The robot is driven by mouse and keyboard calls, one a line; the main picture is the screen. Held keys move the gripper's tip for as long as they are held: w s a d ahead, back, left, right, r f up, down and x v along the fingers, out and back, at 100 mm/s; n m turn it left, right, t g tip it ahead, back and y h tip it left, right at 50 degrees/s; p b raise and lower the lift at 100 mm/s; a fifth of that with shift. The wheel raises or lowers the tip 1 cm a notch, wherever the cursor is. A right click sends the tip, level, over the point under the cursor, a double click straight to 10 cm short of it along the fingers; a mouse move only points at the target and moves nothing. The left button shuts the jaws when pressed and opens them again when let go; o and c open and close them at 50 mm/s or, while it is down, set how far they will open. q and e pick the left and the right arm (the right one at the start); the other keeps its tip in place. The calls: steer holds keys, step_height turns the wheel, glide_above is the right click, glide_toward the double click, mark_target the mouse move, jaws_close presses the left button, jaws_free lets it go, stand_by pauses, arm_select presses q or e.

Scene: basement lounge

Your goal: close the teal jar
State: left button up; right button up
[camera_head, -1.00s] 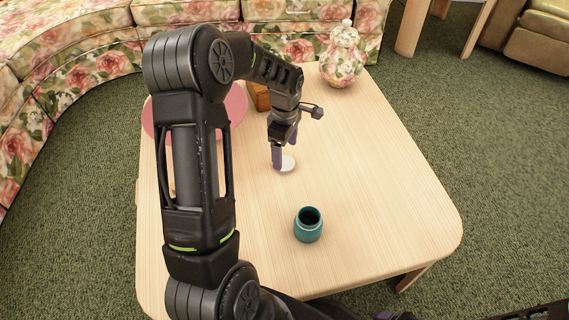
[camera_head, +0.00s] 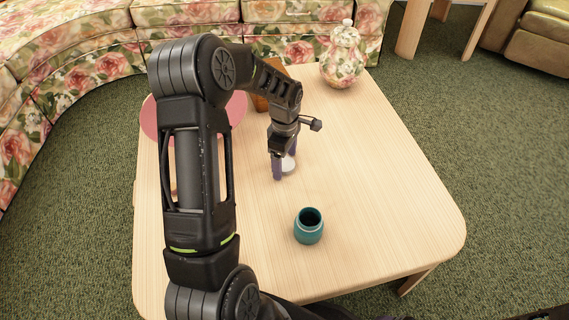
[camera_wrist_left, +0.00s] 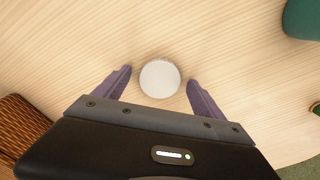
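The teal jar (camera_head: 309,227) stands upright and open on the table, its dark mouth facing up. Its side also shows at the upper right of the left wrist view (camera_wrist_left: 303,18). A round whitish lid (camera_head: 290,166) lies flat on the table behind the jar, partly hidden by my left gripper (camera_head: 283,170). In the left wrist view the lid (camera_wrist_left: 160,79) sits between the two spread purple fingers of the left gripper (camera_wrist_left: 159,76), with a gap on each side. That gripper is open, low over the table. My right gripper is not seen.
The wooden table (camera_head: 385,190) is clear to the right. A floral lidded vase (camera_head: 342,58) stands at its back edge. A pink round thing (camera_head: 152,122) and a brown object (camera_head: 262,101) are partly hidden behind my left arm. A floral sofa (camera_head: 75,60) stands behind.

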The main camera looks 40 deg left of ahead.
mark_target(285, 163)
arm_select(q)
steer(key=c, duration=1.3)
steer(key=shift+c, duration=0.2)
steer(key=shift+r, duration=0.1)
step_height(285, 163, up, 10)
steer(key=p, duration=0.3)
